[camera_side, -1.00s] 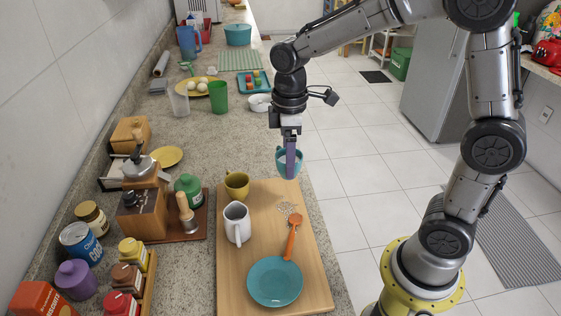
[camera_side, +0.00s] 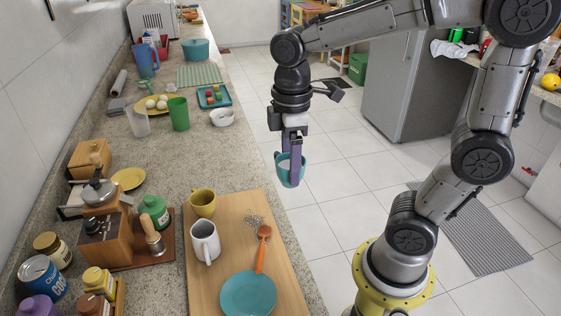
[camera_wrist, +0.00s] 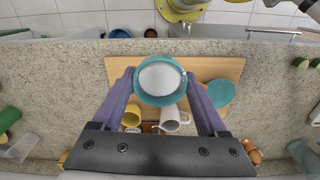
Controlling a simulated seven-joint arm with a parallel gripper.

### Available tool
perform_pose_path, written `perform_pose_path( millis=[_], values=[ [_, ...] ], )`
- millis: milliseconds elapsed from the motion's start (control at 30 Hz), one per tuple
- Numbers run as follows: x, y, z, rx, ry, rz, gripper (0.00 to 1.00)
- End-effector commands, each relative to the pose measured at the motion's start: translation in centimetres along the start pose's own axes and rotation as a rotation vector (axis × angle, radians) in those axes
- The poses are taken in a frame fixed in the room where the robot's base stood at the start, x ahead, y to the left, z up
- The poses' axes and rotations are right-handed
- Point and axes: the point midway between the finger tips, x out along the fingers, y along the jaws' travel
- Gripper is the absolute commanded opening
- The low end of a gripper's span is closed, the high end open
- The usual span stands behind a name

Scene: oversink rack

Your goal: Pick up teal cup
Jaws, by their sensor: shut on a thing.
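The teal cup (camera_side: 283,170) is held in the air by my gripper (camera_side: 294,180). In the side view it shows beyond the counter's right edge, above the level of the board. My gripper's purple fingers are shut on it, one on each side. In the wrist view the teal cup (camera_wrist: 160,80) sits upright between the fingertips of my gripper (camera_wrist: 160,84), and its pale round inside faces the camera. Its underside is hidden in the wrist view.
A wooden board (camera_side: 222,240) on the counter bears a yellow cup (camera_side: 203,203), a white mug (camera_side: 205,242), an orange spoon (camera_side: 262,248) and a teal plate (camera_side: 248,293). A coffee grinder (camera_side: 105,235) and jars stand at left. A green cup (camera_side: 179,113) stands farther back.

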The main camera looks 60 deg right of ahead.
Motion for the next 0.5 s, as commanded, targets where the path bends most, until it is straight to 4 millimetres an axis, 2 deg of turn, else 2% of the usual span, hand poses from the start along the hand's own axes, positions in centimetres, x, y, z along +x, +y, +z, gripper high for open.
perform_pose_path(
  millis=[500],
  values=[
    [-0.63,-0.85,1.08,0.000,0.001,0.001,0.11]
  ],
)
